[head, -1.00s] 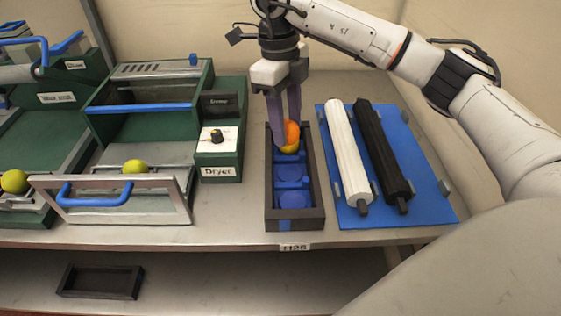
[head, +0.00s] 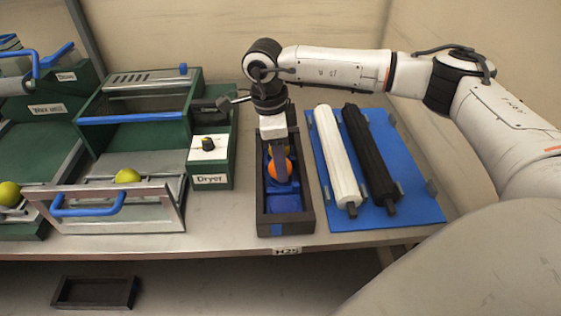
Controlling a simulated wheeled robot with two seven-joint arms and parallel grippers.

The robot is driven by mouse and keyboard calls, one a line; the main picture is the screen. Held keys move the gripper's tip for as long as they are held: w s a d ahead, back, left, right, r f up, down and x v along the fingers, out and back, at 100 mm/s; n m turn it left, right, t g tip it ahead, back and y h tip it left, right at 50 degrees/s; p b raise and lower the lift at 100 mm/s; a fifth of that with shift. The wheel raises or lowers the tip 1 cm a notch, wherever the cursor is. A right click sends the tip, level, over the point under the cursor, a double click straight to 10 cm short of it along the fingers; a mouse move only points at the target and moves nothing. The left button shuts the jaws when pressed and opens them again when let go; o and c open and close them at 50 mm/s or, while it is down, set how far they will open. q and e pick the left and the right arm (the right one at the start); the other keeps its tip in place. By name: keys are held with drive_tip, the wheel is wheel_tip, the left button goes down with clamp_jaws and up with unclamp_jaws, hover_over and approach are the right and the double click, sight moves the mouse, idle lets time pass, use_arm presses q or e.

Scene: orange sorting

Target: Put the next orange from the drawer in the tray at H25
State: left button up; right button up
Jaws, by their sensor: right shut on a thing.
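The tray (head: 308,215) at the H25 label is a dark, long box with blue seats inside. My right gripper (head: 280,172) reaches down into it from above, shut on an orange (head: 289,168) low in the tray's middle part. Its finger partly covers the orange. A second orange-yellow fruit (head: 269,151) shows just behind, mostly hidden by the finger. The front blue seat (head: 284,205) is empty. The open dryer drawer (head: 165,208) holds a yellow-green fruit (head: 128,177). My left gripper is not in view.
A blue board (head: 402,208) with a white roller (head: 337,160) and a black roller (head: 371,160) lies close right of the tray. The Dryer control box (head: 210,180) stands left. Another yellow-green fruit (head: 9,194) sits far left. A dark empty tray (head: 96,292) lies below.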

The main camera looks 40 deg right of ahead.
drive_tip(key=shift+f, duration=0.55)
drive_tip(key=shift+f, duration=0.2)
drive_tip(key=o, duration=1.2)
drive_tip(key=shift+r, duration=0.1)
drive_tip(key=r, duration=0.8)
drive_tip(key=a+r+b, duration=0.1)
drive_tip(key=r, duration=0.3)
drive_tip(key=shift+w+a+r, duration=0.1)
drive_tip(key=shift+w, duration=0.3)
